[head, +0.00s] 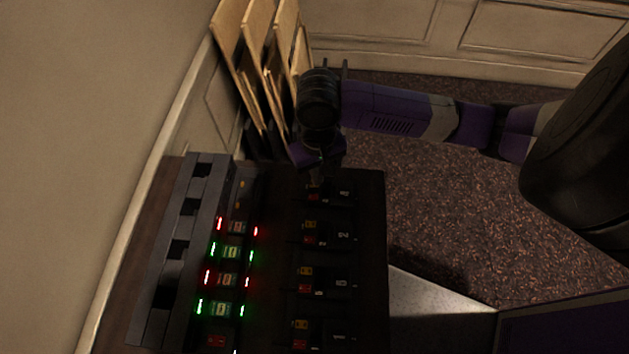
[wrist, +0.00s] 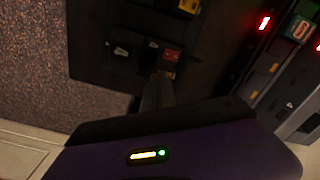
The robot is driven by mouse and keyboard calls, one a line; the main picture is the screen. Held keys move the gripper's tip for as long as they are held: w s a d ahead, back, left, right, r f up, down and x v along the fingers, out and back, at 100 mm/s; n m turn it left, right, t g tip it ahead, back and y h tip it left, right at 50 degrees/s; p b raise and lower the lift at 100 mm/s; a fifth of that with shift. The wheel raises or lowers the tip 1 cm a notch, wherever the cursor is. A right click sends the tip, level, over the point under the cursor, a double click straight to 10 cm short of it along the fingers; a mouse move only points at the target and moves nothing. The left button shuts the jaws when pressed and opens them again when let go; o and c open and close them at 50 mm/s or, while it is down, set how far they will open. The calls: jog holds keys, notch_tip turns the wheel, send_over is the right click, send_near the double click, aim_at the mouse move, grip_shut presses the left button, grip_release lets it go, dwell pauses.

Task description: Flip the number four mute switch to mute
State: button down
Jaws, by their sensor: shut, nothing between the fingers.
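The dark mixing desk (head: 372,260) runs along the left wall in the head view. Its right part holds a column of channel rows, each with a small red switch and an orange one, such as this red switch (head: 310,240). The numerals beside them are too small and dim to read surely. My gripper (head: 316,178) points down over the far-end row. In the wrist view, my gripper's shut, empty fingertips (wrist: 165,80) are right beside a red switch (wrist: 171,54). I cannot tell whether they touch it or which way the switch is set.
Red and green lights (head: 231,252) glow in pairs on the desk's left part, with a raised panel (head: 163,290) beside them. Wooden boards (head: 262,60) lean at the desk's far end, close to my gripper. Open carpet (head: 450,220) lies to the right.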

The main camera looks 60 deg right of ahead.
jog(key=shift+f+b, duration=0.3)
jog(key=shift+f, duration=0.2)
jog(key=shift+r, duration=0.15)
notch_tip(320, 180, up, 7)
jog(key=p, duration=0.6)
dwell(0.3)
dwell(0.5)
